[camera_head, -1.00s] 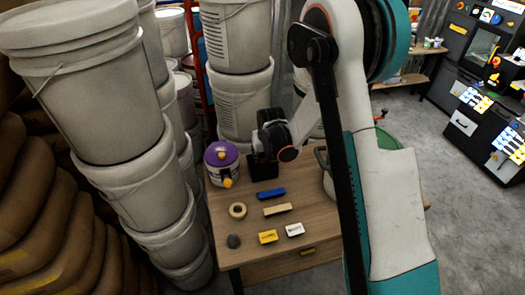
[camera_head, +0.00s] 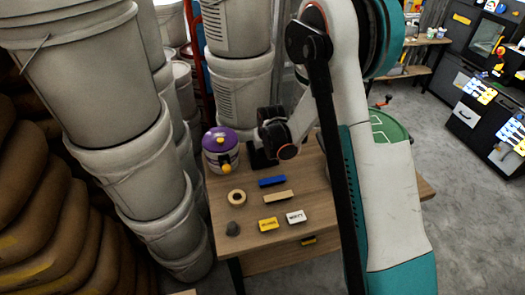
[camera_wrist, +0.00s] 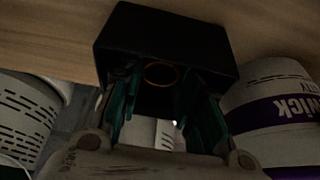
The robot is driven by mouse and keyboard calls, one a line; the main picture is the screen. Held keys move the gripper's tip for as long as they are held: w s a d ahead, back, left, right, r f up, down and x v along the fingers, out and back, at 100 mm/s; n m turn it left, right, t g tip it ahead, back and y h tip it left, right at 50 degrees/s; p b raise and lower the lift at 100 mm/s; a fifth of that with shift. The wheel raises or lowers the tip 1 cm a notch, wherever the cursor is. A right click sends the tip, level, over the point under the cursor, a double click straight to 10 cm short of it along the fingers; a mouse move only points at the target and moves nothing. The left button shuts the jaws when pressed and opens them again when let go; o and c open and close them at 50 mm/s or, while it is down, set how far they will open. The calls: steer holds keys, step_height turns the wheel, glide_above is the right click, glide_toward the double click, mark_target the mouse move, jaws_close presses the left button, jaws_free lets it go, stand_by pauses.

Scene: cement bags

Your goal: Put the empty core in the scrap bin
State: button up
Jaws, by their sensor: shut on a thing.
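My gripper (camera_head: 262,142) reaches down at the back left of the wooden table, by a small black box (camera_head: 262,158) that I take for the scrap bin. In the wrist view the black box (camera_wrist: 190,35) lies around and beyond my teal fingers. A thin brownish ring (camera_wrist: 162,74), which looks like the empty core, shows between the fingertips, and my gripper is shut on it. The core stands against the box's dark opening; I cannot tell how deep it is. In the head view the core is hidden by the gripper.
A purple-lidded tub (camera_head: 220,150) stands close left of the box. The table (camera_head: 320,180) also bears a tan tape roll (camera_head: 237,198), a blue block (camera_head: 272,181), a wooden strip (camera_head: 278,196), a yellow block (camera_head: 268,224), a white block (camera_head: 296,217) and a grey lump (camera_head: 233,228). Stacked buckets (camera_head: 130,170) crowd the left.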

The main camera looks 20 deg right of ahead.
steer(key=shift+f+b, duration=0.4)
steer(key=shift+f, duration=0.05)
steer(key=o, duration=0.8)
steer(key=shift+r, duration=0.2)
steer(key=shift+r+p, duration=0.65)
steer(key=shift+r, duration=0.75)
steer(key=shift+r+p, duration=0.95)
steer(key=shift+r, duration=1)
steer(key=shift+r, duration=0.1)
